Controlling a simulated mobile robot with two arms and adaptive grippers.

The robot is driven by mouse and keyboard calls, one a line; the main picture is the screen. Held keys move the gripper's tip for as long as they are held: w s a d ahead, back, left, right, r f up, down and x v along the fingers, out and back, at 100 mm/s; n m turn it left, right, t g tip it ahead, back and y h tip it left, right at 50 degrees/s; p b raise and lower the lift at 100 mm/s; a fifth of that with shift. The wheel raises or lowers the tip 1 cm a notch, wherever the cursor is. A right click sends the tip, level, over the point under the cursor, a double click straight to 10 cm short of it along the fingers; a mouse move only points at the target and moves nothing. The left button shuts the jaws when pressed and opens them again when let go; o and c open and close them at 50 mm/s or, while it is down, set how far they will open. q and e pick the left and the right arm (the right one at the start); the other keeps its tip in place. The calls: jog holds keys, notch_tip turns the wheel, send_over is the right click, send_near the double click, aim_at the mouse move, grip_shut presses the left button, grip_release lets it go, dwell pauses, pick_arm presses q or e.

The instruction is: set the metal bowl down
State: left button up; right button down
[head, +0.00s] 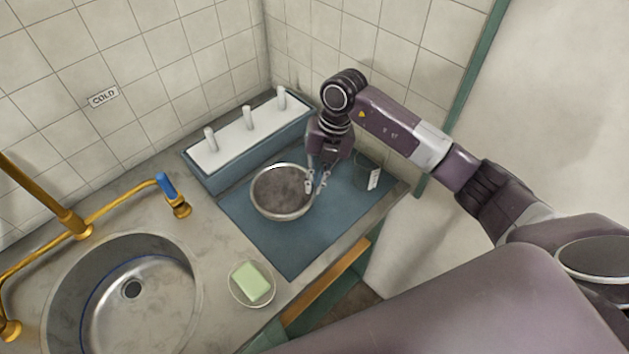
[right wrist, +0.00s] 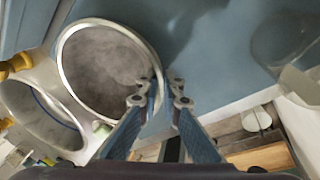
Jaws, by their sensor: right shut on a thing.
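The metal bowl (head: 268,212) is a round grey bowl, upright over the blue mat (head: 300,245) on the counter. I cannot tell whether its base touches the mat. My right gripper (head: 317,188) is shut on the bowl's right rim, with one finger inside and one outside. In the right wrist view the bowl (right wrist: 100,80) fills the upper left, and the gripper's fingertips (right wrist: 160,90) stand at its rim. My left gripper is not in view.
A box with white pegs (head: 235,150) stands behind the mat. A labelled dark glass (head: 365,172) stands at the mat's right end. A sink (head: 75,295) with a brass tap and a soap dish (head: 238,297) are to the left and front. The mat's front is clear.

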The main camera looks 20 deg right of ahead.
jog(key=c, duration=2.1)
grip_release()
jog(key=shift+f, duration=0.1)
jog(key=shift+r, duration=0.25)
jog(key=shift+b+v, duration=1.9)
jog(key=shift+v, duration=3.95)
